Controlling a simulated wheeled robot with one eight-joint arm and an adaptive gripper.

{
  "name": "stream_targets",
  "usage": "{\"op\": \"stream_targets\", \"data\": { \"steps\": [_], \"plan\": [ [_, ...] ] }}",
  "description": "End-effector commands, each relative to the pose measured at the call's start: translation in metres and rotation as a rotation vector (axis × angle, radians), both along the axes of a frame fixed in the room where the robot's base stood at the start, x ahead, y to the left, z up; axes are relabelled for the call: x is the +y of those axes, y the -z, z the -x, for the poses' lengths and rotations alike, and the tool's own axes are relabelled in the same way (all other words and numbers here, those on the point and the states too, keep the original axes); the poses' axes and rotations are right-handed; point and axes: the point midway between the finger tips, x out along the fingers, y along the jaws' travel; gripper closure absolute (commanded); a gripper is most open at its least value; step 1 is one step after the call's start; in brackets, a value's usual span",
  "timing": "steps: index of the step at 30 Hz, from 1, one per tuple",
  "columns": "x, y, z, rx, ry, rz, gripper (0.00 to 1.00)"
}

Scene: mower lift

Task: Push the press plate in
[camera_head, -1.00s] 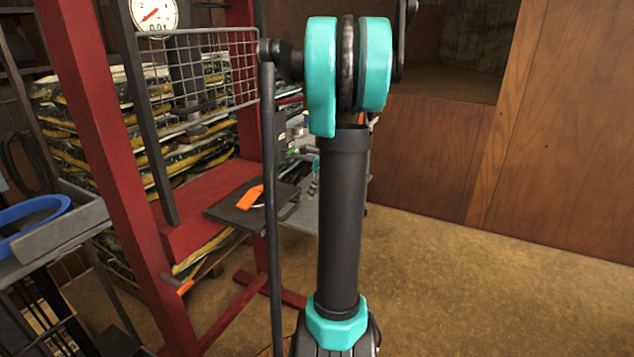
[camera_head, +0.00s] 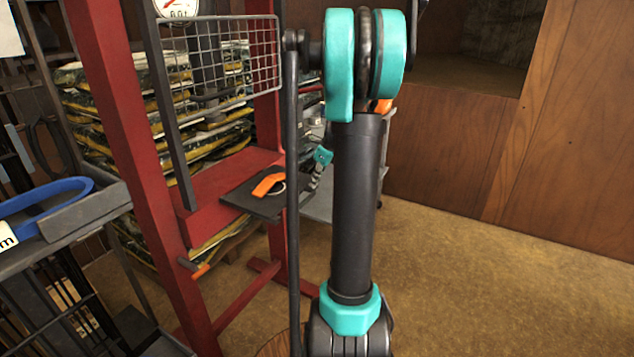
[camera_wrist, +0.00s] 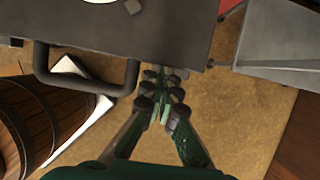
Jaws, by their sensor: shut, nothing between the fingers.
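The press plate (camera_head: 240,200) is a flat dark plate sticking out from the red press frame (camera_head: 222,203). An orange piece (camera_head: 268,185) lies on it. In the wrist view the plate (camera_wrist: 175,35) fills the top, with a dark U-shaped handle (camera_wrist: 88,90) on its edge. My gripper (camera_wrist: 162,74) is shut and empty, its fingertips at that edge, to the right of the handle. In the head view my gripper (camera_head: 312,183) is just right of the plate, partly hidden by my arm. I cannot tell whether it touches the plate.
A grey surface (camera_wrist: 280,50) stands right of the plate, and a wooden barrel (camera_wrist: 40,120) at the left in the wrist view. A wire guard (camera_head: 225,60) hangs above the plate. A cart with a grey tray (camera_head: 85,210) is at left. Floor (camera_head: 480,270) at right is clear.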

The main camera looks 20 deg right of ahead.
Motion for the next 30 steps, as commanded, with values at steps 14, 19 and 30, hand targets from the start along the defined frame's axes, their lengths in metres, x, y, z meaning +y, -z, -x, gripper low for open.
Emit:
{"op": "stream_targets", "data": {
  "steps": [14, 19, 30],
  "plan": [
    [0.067, 0.000, -0.084, -0.005, -0.006, -0.002, 1.00],
    [0.094, 0.000, -0.119, -0.004, -0.005, -0.003, 1.00],
    [0.133, -0.001, -0.170, -0.004, -0.002, -0.002, 1.00]
  ]
}}
